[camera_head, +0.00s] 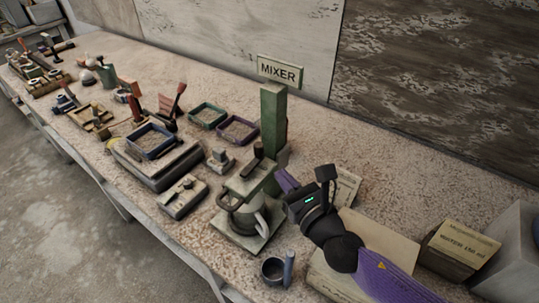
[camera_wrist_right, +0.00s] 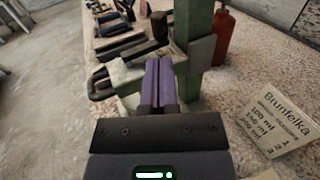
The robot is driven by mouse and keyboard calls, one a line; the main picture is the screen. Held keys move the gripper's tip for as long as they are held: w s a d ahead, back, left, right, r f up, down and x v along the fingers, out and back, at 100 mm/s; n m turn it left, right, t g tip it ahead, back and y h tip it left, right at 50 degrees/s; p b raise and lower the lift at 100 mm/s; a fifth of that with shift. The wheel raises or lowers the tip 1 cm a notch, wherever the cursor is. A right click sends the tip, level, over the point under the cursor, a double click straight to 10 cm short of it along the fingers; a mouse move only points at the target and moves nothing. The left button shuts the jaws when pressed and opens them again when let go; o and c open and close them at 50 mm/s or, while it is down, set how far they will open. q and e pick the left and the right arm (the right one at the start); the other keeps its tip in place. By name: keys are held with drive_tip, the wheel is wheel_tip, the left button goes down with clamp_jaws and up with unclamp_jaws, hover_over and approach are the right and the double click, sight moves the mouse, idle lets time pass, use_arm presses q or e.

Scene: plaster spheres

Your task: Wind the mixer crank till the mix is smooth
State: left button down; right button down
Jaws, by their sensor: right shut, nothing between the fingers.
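The mixer (camera_head: 272,120) is a green machine with a tall post, a flat head and a base, standing on the bench below a MIXER sign (camera_head: 280,70). A dark upright knob (camera_head: 258,150), perhaps the crank's grip, stands on top of the head. A grey pot (camera_head: 249,219) sits under the head; the mix inside is hidden. My right gripper (camera_head: 281,180) is just right of the mixer, its purple fingers shut and empty, pointing at it. In the right wrist view the closed fingers (camera_wrist_right: 160,82) overlap the green head (camera_wrist_right: 126,76), so contact cannot be told. My left gripper is not in view.
A metal cup with a blue handle (camera_head: 279,269) stands near the front edge. A label card (camera_wrist_right: 277,121) lies right of the mixer. Boxes (camera_head: 457,247) stand at the right. Trays (camera_head: 152,141) and several tools crowd the bench to the left. A red bottle (camera_wrist_right: 223,38) stands behind.

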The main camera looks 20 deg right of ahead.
sight(262, 153)
drive_tip(key=x, duration=0.5)
drive_tip(key=shift+w+a+f, duration=0.1)
drive_tip(key=shift+w, duration=0.3)
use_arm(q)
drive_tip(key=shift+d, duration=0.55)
use_arm(e)
drive_tip(key=shift+w+a, duration=0.1)
drive_tip(key=shift+w, duration=0.2)
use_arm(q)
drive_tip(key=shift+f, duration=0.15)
